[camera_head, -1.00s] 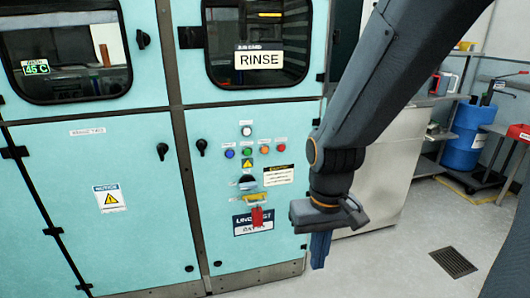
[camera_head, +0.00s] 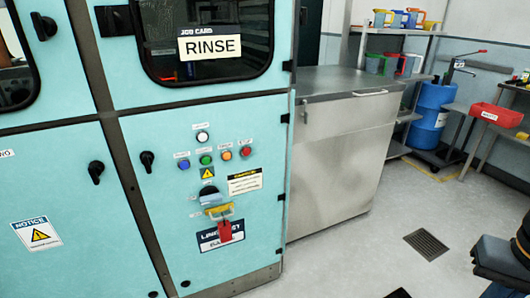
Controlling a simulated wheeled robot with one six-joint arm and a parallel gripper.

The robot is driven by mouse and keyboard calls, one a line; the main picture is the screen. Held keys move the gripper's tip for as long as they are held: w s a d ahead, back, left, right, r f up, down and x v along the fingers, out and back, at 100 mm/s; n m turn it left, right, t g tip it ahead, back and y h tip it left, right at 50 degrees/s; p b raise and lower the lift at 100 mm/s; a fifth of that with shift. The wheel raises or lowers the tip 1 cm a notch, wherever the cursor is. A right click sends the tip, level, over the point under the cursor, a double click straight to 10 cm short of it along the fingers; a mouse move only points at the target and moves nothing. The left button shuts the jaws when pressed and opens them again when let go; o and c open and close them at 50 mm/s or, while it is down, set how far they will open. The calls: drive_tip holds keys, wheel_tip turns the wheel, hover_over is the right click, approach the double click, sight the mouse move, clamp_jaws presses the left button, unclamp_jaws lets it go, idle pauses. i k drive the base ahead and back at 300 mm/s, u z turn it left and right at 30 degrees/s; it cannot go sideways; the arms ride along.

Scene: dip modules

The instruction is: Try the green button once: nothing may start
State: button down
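The green button (camera_head: 205,160) sits on the teal cabinet's control panel, between a blue button (camera_head: 184,165) on its left and an orange button (camera_head: 227,155) on its right. A red button (camera_head: 246,151) is further right and a white one (camera_head: 202,137) is above. Below are a dark switch (camera_head: 208,191), a yellow piece (camera_head: 219,211) and a red tag (camera_head: 225,231) hanging from it. Part of my arm shows at the lower right edge, well away from the panel. My gripper's fingertips are not visible.
A window with a RINSE card (camera_head: 210,46) is above the panel. A steel cabinet (camera_head: 342,150) stands right of it. A blue drum (camera_head: 430,115) and a red bin (camera_head: 496,115) are further back. The floor in front is open, with a drain grate (camera_head: 427,244).

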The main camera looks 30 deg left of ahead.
sight(206, 160)
drive_tip(key=z, duration=0.15)
drive_tip(key=i, duration=0.8)
drive_tip(key=u, duration=2.55)
